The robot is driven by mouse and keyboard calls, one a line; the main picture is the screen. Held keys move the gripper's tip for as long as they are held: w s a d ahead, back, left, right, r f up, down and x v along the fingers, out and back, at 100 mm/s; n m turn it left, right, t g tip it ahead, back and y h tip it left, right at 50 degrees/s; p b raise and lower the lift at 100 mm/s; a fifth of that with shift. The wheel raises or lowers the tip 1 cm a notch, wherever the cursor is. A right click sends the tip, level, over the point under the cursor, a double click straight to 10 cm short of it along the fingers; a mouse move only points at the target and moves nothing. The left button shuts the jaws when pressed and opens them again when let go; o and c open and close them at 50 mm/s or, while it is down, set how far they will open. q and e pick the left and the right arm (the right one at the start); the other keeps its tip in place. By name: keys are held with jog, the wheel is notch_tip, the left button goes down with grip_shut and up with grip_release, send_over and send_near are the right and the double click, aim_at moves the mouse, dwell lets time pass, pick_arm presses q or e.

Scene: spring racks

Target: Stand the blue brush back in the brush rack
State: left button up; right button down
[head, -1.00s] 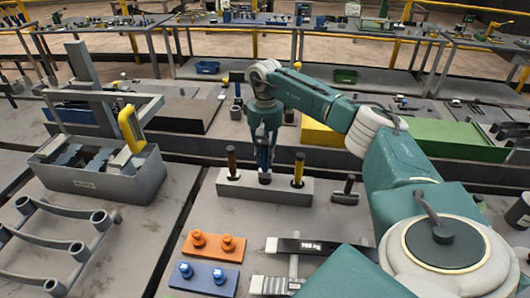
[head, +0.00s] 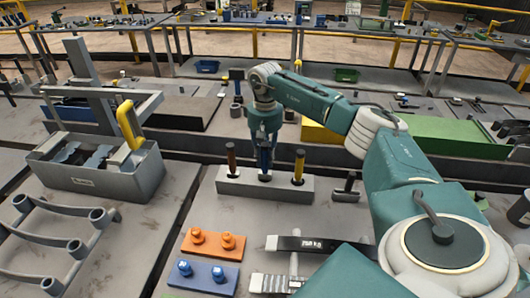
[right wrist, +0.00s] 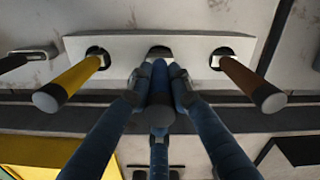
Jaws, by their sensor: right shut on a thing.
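The brush rack (head: 225,185) is a pale grey block with a row of three holes. A brown-handled brush (head: 231,158) stands in its left hole and a yellow-handled brush (head: 299,165) in its right hole. My right gripper (head: 265,150) is above the middle hole, fingers pointing down, shut on the blue brush (head: 265,161). The blue brush is upright, its lower end at the middle hole; how deep it sits is hard to tell. In the right wrist view the blue brush (right wrist: 160,90) lies between the fingertips, lined up with the middle hole (right wrist: 159,52). My left gripper is not in view.
Orange (head: 213,243) and blue (head: 203,277) peg plates lie in front of the rack. A grey bin with a yellow handle (head: 130,125) stands at left. A dark T-handled tool (head: 347,190) is close to the rack's right end. Bare table lies left of the rack.

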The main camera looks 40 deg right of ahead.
aim_at(266, 144)
jog(key=shift+f+b, duration=0.5)
jog(key=shift+f, duration=0.3)
jog(key=c, duration=1)
grip_release()
jog(key=shift+r, duration=0.2)
jog(key=shift+r+p, duration=2.5)
jog(key=shift+r, duration=0.9)
jog(key=shift+s+f, duration=0.1)
